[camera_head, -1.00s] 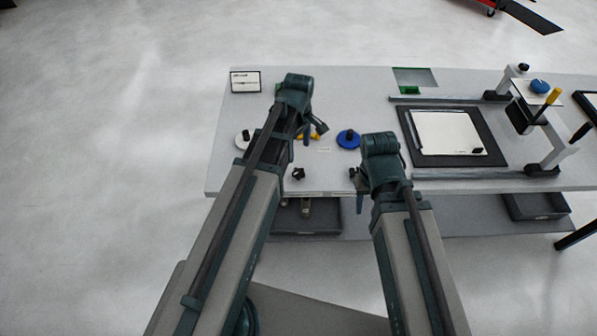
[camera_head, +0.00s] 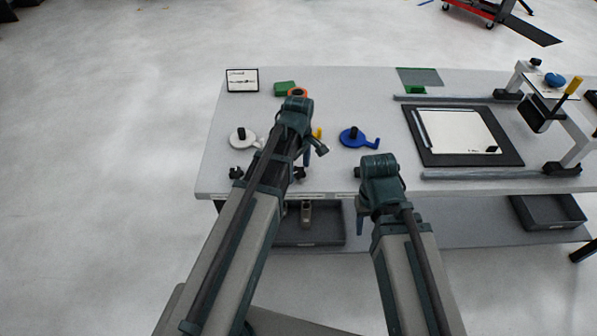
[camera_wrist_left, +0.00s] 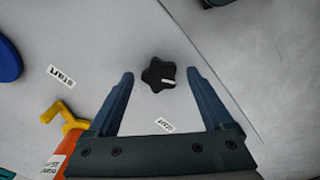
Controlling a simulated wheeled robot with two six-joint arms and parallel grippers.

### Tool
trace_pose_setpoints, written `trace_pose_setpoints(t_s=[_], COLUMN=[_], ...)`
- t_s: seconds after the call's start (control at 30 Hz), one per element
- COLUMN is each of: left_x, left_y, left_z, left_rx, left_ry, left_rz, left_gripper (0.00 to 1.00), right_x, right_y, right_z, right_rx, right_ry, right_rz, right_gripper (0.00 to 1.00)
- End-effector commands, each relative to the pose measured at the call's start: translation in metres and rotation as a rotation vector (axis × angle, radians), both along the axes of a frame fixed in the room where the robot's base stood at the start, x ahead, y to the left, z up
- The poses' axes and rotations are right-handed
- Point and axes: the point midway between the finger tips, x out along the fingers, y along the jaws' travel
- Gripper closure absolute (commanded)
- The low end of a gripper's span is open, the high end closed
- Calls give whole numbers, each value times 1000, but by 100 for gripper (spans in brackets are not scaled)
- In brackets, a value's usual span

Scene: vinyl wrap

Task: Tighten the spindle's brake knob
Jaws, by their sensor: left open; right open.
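A black star-shaped knob with a white mark (camera_wrist_left: 159,74) lies between the fingertips of my open left gripper (camera_wrist_left: 162,78) in the left wrist view, with a gap on both sides. In the head view my left gripper (camera_head: 313,152) is over the table's front part, and a small dark knob (camera_head: 299,172) shows beside it near the front edge. Another dark knob (camera_head: 236,172) is left of my arm. I cannot tell the spindle itself apart. My right gripper (camera_head: 360,215), open, is at the table's front edge, its fingers mostly hidden.
A white disc (camera_head: 232,138) and a blue disc (camera_head: 352,142) with dark grips stand on the table. An orange-and-yellow item (camera_wrist_left: 64,138) is close to my left gripper. A black-bordered board (camera_head: 420,154) and a frame (camera_head: 563,150) are at right.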

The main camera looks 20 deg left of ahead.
Motion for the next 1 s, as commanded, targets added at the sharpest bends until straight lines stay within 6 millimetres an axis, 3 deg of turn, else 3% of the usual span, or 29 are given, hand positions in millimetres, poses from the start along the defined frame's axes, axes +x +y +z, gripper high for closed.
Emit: trace_pose_setpoints(t_s=[0.17, 0.63, 1.0], left_x=[0, 0, 0], left_y=[0, 0, 0], left_z=[1, 1, 1], left_rx=[0, 0, 0], left_ry=[0, 0, 0], left_rz=[0, 0, -79], left_gripper=[15, 100, 100], right_x=[0, 0, 0], right_y=[0, 0, 0], right_z=[1, 1, 1], right_rx=[0, 0, 0], right_ry=[0, 0, 0], right_rz=[0, 0, 0], right_gripper=[50, 50, 50])
